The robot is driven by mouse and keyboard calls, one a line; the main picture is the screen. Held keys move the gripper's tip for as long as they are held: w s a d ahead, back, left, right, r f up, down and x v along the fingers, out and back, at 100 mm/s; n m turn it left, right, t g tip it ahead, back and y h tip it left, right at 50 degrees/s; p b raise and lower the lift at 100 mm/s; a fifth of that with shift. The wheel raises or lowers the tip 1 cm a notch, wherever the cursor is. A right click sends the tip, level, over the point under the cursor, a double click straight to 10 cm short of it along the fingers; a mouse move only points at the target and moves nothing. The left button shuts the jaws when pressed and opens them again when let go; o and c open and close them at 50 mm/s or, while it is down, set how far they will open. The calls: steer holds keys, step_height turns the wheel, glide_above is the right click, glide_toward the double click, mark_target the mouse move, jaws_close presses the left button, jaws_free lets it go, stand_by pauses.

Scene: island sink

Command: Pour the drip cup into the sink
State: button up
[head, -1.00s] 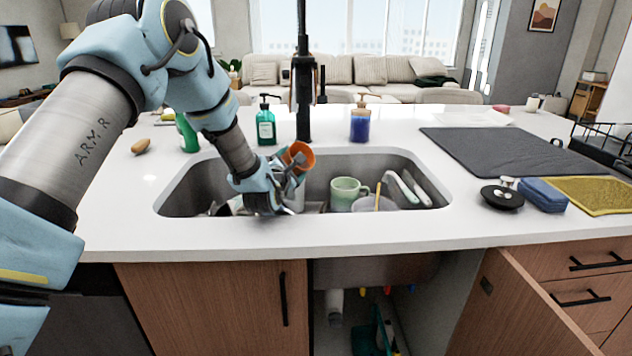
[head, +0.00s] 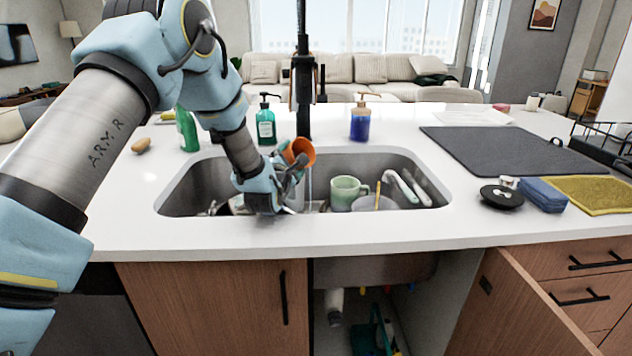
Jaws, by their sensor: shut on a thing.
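The orange drip cup (head: 300,151) is tilted over the sink, its mouth turned up and to the right. My gripper (head: 287,172) is shut on it above the left-middle of the sink basin (head: 330,166). The fingers are partly hidden behind my wrist. A thin pale vertical streak shows below the cup, apparently liquid falling into the sink.
A green mug (head: 346,192), a pale bowl (head: 375,203) and white utensils are in the sink's right half. The black faucet (head: 303,90), green soap bottle (head: 265,122) and blue bottle (head: 360,120) stand behind. A dark mat (head: 500,150) lies right. A cabinet door hangs open below.

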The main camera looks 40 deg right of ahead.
mark_target(301, 142)
steer(key=shift+s+r+m+h, duration=0.1)
steer(key=shift+r+m+h, duration=0.2)
steer(key=shift+m, duration=0.2)
steer(key=shift+s+r+m+t+h+p, duration=0.15)
steer(key=shift+r+m+t+h+p, duration=0.2)
steer(key=shift+r+m+p, duration=0.6)
stand_by(0.5)
steer(key=shift+s+d+r+m+h, duration=0.1)
steer(key=shift+s+r+m+h, duration=0.15)
steer(key=shift+s+r+m, duration=0.15)
stand_by(0.4)
steer(key=shift+s+r, duration=0.15)
steer(key=shift+s, duration=0.1)
steer(key=shift+s+m+t+b, duration=0.1)
steer(key=shift+m+t+b, duration=0.15)
steer(key=shift+b, duration=0.05)
